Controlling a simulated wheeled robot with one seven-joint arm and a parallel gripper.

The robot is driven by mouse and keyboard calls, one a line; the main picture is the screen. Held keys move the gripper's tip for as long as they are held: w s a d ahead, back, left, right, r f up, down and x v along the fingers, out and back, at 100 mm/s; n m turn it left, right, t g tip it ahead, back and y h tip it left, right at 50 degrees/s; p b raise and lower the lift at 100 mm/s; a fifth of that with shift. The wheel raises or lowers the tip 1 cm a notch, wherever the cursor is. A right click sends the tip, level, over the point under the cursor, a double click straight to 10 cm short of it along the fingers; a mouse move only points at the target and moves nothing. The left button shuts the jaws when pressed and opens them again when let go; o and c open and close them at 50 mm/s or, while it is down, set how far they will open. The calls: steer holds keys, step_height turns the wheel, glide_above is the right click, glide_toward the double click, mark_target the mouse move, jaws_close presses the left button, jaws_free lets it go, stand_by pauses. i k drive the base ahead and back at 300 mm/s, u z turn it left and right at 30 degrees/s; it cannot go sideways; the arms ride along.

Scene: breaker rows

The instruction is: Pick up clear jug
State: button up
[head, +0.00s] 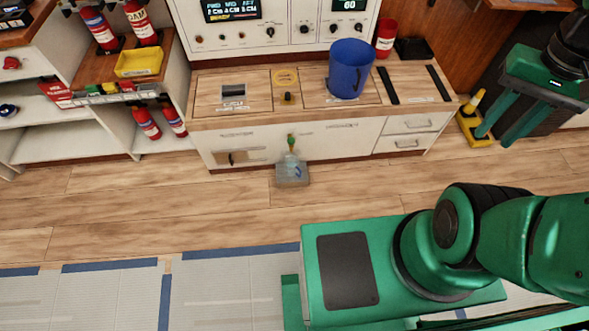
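The clear jug (291,172) is a see-through container with a green and orange top. It appears to stand on the wooden floor just in front of the white cabinet, near the middle of the view. My gripper (494,141) hangs at the upper right, well to the right of the jug. Its two green fingers are apart, with nothing seen between them. The jug is in full view, though its clear walls blend with the floor.
A blue bucket (350,70) and a red canister (386,38) stand on the cabinet's wooden top (262,78). Fire extinguishers (99,28) and a yellow bin (139,62) are at the left shelves. A yellow object (473,118) stands near my gripper.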

mark_target(292, 161)
steer(key=z, duration=0.85)
steer(key=k, duration=1.15)
steer(key=u, duration=0.9)
steer(key=i, duration=1.35)
steer(key=z, duration=0.05)
